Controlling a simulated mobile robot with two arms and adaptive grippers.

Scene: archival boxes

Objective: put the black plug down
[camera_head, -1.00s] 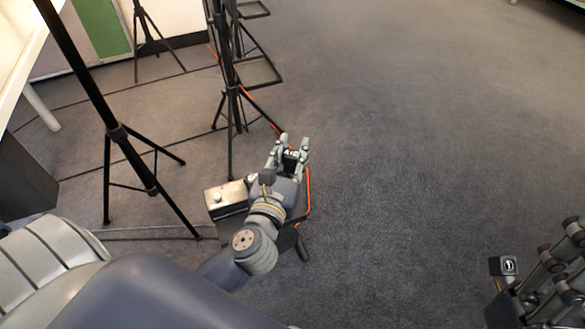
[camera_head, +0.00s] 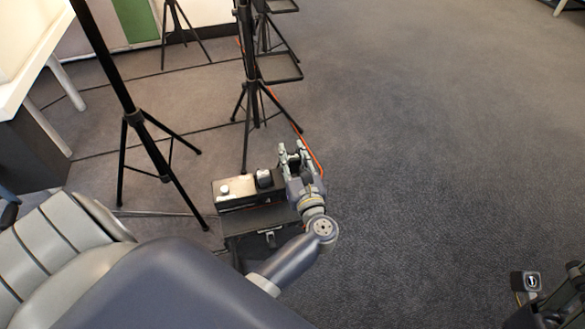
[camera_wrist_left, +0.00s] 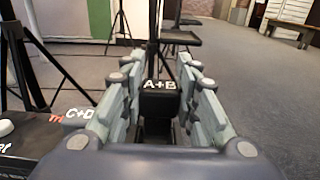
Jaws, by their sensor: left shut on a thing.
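My left gripper (camera_head: 291,150) is shut on a black plug marked "A+B" (camera_wrist_left: 160,98), which shows between the fingers in the left wrist view. It holds the plug just right of a box with a metallic top (camera_head: 238,200). A second black plug (camera_head: 264,178) is on that box, beside a white knob (camera_head: 225,189). It appears marked "C+D" (camera_wrist_left: 82,116) in the left wrist view. Any contact under the held plug is hidden. My right gripper (camera_head: 573,297) is partly cut off at the bottom right, and its fingertips are unclear.
Black tripod stands (camera_head: 133,118) and (camera_head: 249,80) rise left of and behind the box. An orange cable (camera_head: 288,117) runs past the left gripper. A white table (camera_head: 32,62) is at the left. The grey carpet (camera_head: 440,150) at the right is clear.

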